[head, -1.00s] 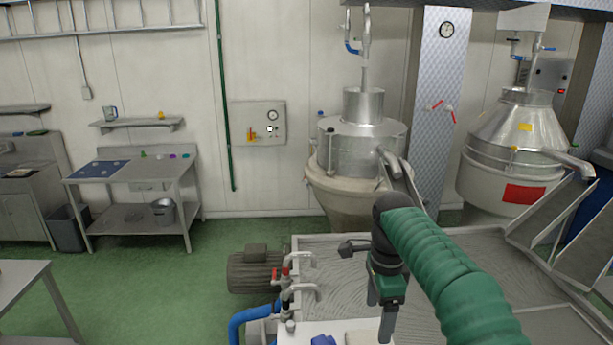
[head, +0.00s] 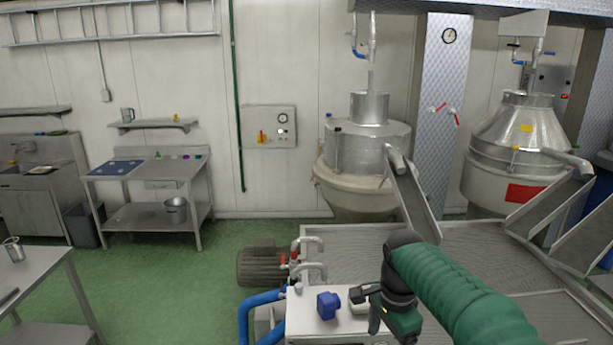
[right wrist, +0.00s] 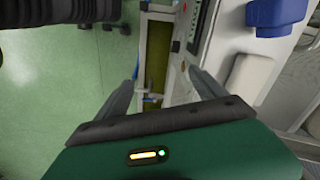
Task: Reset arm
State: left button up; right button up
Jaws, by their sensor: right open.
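My right arm comes in from the lower right of the head view in a ribbed green sleeve. My left gripper is in neither view.
A blue object (head: 328,305) and a pale block (head: 358,303) are on the white top (head: 305,323) near my right gripper. A wide metal tray (head: 350,240) lies behind it. A steel table (head: 35,280) stands at left; green floor (head: 170,270) is clear between.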

jog(key=s+d+f+n+t+b, duration=0.1)
jog(key=s+f+n+b, duration=0.5)
jog(key=f, duration=1)
jog(key=s+d+f+n+t+b, duration=0.1)
jog(key=s+d+f+n+b, duration=0.1)
jog(key=s+f+n+b, duration=0.5)
jog(key=s+f+b, duration=0.3)
jog(key=s+f, duration=0.4)
jog(key=f, duration=0.2)
jog(key=shift+b, duration=0.4)
jog(key=shift+a, duration=0.1)
